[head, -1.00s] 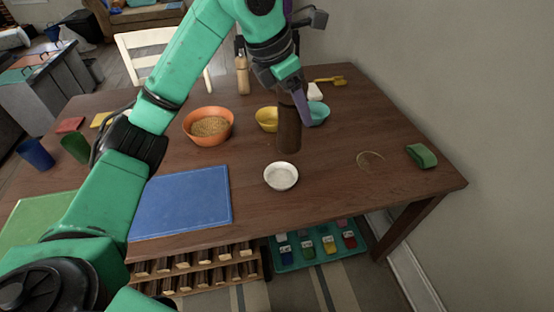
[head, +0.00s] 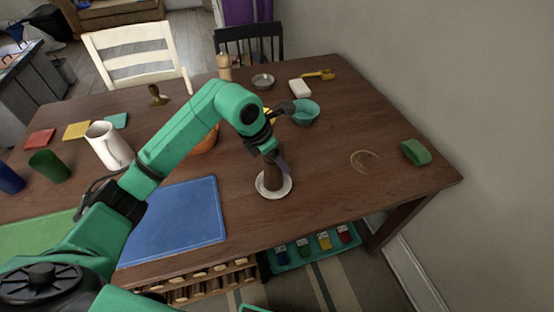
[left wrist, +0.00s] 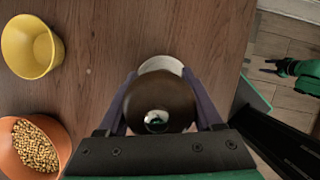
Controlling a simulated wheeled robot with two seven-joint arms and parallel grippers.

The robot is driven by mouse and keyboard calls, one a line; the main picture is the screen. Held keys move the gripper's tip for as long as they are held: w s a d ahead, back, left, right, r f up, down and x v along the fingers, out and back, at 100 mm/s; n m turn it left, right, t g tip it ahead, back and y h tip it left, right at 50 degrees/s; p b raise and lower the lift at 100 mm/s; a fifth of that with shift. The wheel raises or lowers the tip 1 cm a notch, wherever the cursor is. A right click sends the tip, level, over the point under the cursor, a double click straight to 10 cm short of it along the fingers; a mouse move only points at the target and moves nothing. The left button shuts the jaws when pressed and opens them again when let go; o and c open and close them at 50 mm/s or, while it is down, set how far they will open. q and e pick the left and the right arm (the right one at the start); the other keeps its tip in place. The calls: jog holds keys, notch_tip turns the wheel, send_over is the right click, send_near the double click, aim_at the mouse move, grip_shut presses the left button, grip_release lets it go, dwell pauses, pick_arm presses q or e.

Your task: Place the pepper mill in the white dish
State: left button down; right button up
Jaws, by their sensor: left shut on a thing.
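The dark brown pepper mill (head: 273,176) is upright in the jaws of my left gripper (head: 273,154). Its foot appears within the rim of the small white dish (head: 287,188); I cannot tell whether it touches the dish's bottom. In the left wrist view the mill's round dark top (left wrist: 160,100) sits between the two fingers of my left gripper (left wrist: 160,118), and the dish's white rim (left wrist: 160,64) shows just beyond it. My right gripper (left wrist: 270,66) shows small at the right of the left wrist view, away from the table; its jaws are unclear.
An orange bowl of grains (left wrist: 38,147) and a yellow bowl (left wrist: 32,46) stand nearby. A teal bowl (head: 303,112) is behind the dish. A blue mat (head: 180,215) lies left, a green sponge (head: 415,152) right. The table right of the dish is mostly clear.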

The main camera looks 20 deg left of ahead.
pick_arm(q)
jog(key=shift+f, duration=0.75)
jog(key=shift+c, duration=0.2)
grip_release()
pick_arm(e)
jog(key=shift+s+a, duration=0.25)
jog(key=shift+a, duration=0.05)
pick_arm(q)
jog(key=shift+a+r, duration=0.1)
jog(key=shift+r, duration=0.1)
jog(key=b+v, duration=0.1)
jog(key=v, duration=1)
jog(key=shift+s+r, duration=0.2)
jog(key=shift+r, duration=0.15)
pick_arm(e)
jog(key=shift+d+f, duration=0.2)
jog(key=shift+f, duration=0.3)
pick_arm(q)
jog(key=shift+a, duration=0.1)
